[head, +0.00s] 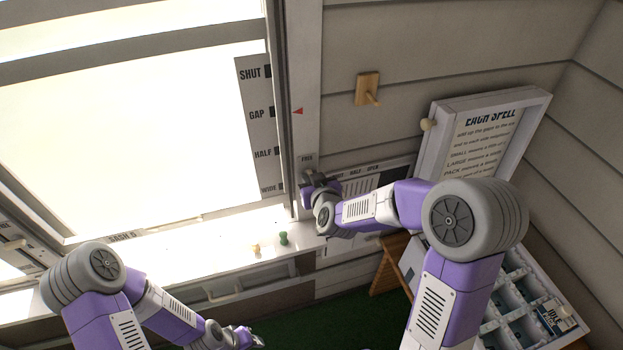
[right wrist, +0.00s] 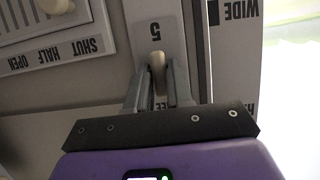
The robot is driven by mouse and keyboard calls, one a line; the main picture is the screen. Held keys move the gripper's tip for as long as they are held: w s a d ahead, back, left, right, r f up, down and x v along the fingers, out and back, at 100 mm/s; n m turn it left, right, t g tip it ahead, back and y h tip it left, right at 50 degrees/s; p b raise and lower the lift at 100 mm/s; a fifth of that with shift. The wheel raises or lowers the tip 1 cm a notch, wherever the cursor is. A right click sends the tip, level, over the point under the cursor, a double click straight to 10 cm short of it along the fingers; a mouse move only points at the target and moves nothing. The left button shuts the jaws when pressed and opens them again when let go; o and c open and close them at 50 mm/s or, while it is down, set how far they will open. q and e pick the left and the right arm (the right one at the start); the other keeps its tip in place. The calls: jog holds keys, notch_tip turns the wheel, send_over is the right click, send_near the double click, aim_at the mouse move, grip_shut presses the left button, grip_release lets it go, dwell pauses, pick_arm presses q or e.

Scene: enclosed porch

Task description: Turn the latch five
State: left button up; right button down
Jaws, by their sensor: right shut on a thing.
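Latch five (right wrist: 157,60) is a small cream-coloured lever under a plate marked 5 (right wrist: 154,28), which appears upside down in the right wrist view. My right gripper (right wrist: 158,88) is shut on the latch, with one finger on each side of it. In the head view my right gripper (head: 309,182) is at the window frame's right post, just below a FREE label (head: 307,158), and hides the latch there. My left gripper (head: 250,339) is low at the bottom edge, away from the latch; its jaw opening is unclear.
A SHUT-GAP-HALF-WIDE scale (head: 262,125) runs beside the window, with a red pointer (head: 298,111) on the post. A tan peg (head: 255,249) and a green peg (head: 283,238) stand on the sill. A framed sign (head: 541,108) and a compartment tray (head: 512,300) are at right.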

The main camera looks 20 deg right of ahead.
jog(key=c, duration=1.1)
grip_release()
jog(key=v, duration=0.7)
jog(key=shift+s, duration=0.3)
jog(key=shift+r, duration=0.15)
jog(key=s+a+f+m+g+y+b, duration=0.1)
jog(key=s+f+g, duration=0.2)
jog(key=f, duration=0.9)
jog(key=s+a+f+g+y+b, duration=0.15)
jog(key=s+f+g, duration=0.25)
jog(key=f, duration=0.7)
jog(key=s+a+f+m+g, duration=0.1)
jog(key=s+f+g, duration=0.2)
jog(key=s+f, duration=0.4)
jog(key=s+a+f+m+g+y+b, duration=0.1)
jog(key=s+a+f+g, duration=0.1)
jog(key=s+f, duration=0.5)
jog(key=shift+s+a+f+g, duration=0.3)
jog(key=shift+s+a+g, duration=0.05)
jog(key=shift+g, duration=0.25)
